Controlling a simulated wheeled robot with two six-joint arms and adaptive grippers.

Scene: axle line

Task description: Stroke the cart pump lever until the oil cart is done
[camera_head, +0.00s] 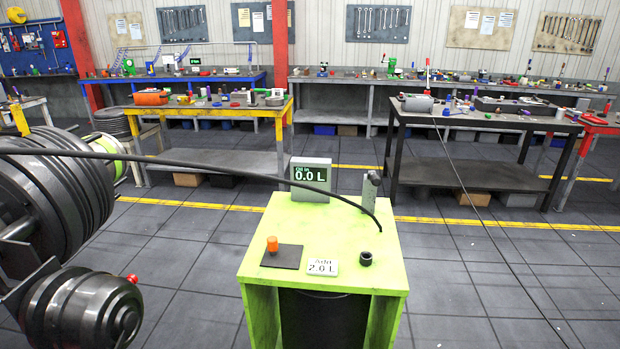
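The oil cart (310,222) is a yellow-green stand with an open front and a dark drum (323,318) inside. On its top, a grey display (310,175) reads "Oil in 0.0 L", and a white card (322,267) reads "Add 2.0 L". An orange cap (272,243) stands on a dark square pad (283,258). A black round fitting (366,258) sits at the right. A short grey upright part (370,188) stands at the back right; I cannot tell whether it is the pump lever. Neither of my grippers is in view.
A black hose (200,162) arches from the left over the cart top, in front of the display. Large dark reels (50,190) fill the left side. A dark bench (470,122) and a yellow-framed bench (205,105) stand behind. Floor right of the cart is mostly clear.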

